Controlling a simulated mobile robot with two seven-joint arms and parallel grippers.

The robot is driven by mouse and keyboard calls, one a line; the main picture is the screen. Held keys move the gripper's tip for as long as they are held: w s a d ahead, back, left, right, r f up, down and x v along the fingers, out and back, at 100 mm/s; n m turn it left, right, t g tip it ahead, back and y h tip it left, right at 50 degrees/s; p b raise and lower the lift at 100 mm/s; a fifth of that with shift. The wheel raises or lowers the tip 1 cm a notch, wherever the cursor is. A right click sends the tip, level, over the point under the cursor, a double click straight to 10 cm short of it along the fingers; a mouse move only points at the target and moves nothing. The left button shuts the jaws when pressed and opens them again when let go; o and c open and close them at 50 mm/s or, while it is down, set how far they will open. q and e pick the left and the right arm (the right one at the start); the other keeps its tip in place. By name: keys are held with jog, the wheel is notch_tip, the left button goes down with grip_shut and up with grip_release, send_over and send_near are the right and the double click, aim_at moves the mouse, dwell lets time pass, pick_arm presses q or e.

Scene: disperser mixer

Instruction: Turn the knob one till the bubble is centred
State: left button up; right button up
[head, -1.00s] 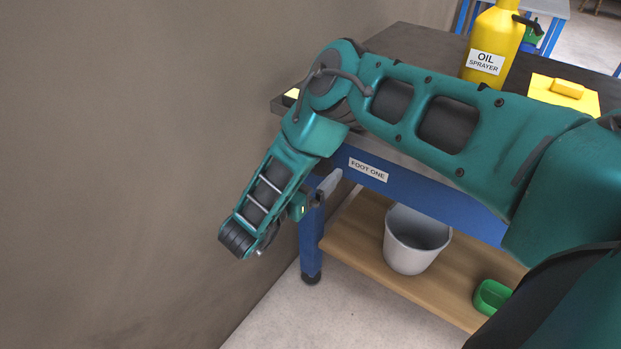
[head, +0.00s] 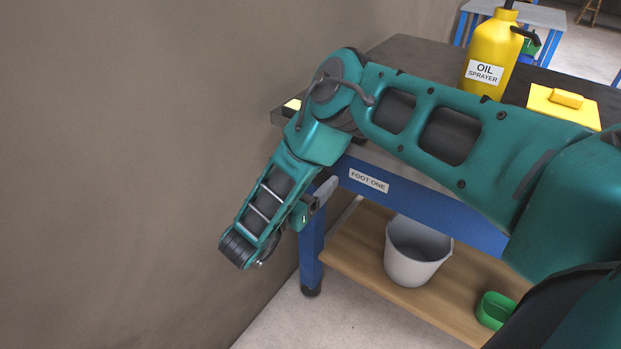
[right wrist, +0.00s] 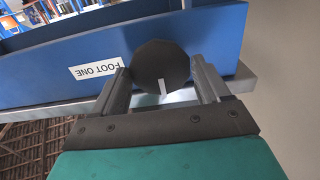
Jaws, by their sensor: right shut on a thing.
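Knob one shows as a dark, many-sided disc (right wrist: 160,58) with a pale mark on its lower edge in the right wrist view, beside the "FOOT ONE" label (right wrist: 95,72). My right gripper (right wrist: 158,78) has a finger on each side of the knob and is shut on it. In the head view, the right gripper (head: 318,198) is at the table's left corner, and the knob cannot be made out there. A small pale yellow thing (head: 293,104) sits on the table corner, partly behind my arm; I cannot tell whether it is the level, and no bubble is visible. My left gripper is not in view.
The dark-topped table (head: 415,50) carries a yellow oil sprayer (head: 492,50) and a yellow block on a sheet (head: 565,103). A grey bucket (head: 415,255) and a green container (head: 495,310) stand on the lower shelf. A brown wall (head: 130,150) is close on the left.

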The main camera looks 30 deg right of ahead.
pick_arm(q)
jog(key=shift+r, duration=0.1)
pick_arm(e)
jog(key=shift+m, duration=0.3)
pick_arm(q)
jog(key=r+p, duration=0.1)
jog(key=p, duration=0.2)
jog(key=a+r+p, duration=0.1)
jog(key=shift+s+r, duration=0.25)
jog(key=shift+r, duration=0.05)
pick_arm(e)
jog(key=m, duration=1.1)
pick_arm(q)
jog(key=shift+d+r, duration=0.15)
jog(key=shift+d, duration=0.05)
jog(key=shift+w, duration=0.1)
pick_arm(e)
jog(key=o, duration=1)
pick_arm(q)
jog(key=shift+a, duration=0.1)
pick_arm(e)
jog(key=shift+o, duration=0.2)
jog(key=shift+m, duration=0.3)
